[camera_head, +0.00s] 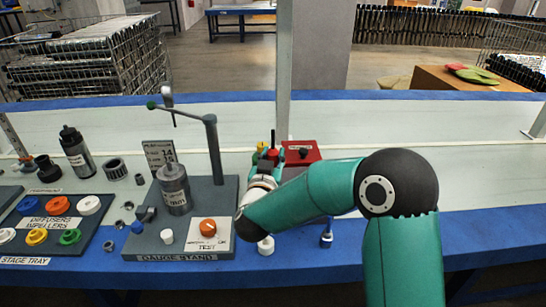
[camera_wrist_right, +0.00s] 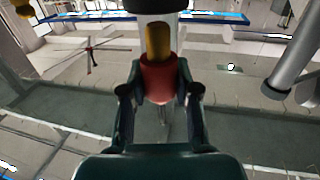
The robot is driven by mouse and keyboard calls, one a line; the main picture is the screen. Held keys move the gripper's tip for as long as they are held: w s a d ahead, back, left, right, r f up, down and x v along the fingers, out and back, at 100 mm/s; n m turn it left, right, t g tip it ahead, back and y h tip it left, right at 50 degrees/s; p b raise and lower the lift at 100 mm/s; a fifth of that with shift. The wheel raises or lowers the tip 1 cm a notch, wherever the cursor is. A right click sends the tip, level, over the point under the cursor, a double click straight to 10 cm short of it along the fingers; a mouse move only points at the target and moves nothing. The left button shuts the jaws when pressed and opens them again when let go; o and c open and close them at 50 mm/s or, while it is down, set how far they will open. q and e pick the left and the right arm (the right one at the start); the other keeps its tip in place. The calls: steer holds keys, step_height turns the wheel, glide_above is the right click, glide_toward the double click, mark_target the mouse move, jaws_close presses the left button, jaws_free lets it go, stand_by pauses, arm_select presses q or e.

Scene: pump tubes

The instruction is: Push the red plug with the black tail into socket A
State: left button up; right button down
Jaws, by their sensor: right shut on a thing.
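In the right wrist view, my right gripper (camera_wrist_right: 160,92) is shut on a red plug (camera_wrist_right: 158,80). A yellow-brown cylinder (camera_wrist_right: 158,42) stands out of the plug's far end, below a dark round part at the top edge. No black tail can be made out there. In the head view my right arm reaches to the bench from the right, and its gripper (camera_head: 268,158) is mostly hidden by the arm. Small red, yellow, green and black pieces show around it, beside a red block (camera_head: 304,151) with a black knob. No label for socket A is readable. My left gripper is not in view.
A gauge stand (camera_head: 150,245) with a grey cylinder (camera_head: 174,188), a post (camera_head: 214,150) and an orange button (camera_head: 208,227) is left of my arm. A stage tray (camera_head: 82,247) of coloured rings lies further left.

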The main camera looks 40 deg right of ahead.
steer(key=shift+f+b, duration=1.6)
steer(key=shift+f, duration=0.35)
steer(key=c, duration=0.8)
jaws_free()
steer(key=shift+o, duration=0.2)
steer(key=v, duration=1.2)
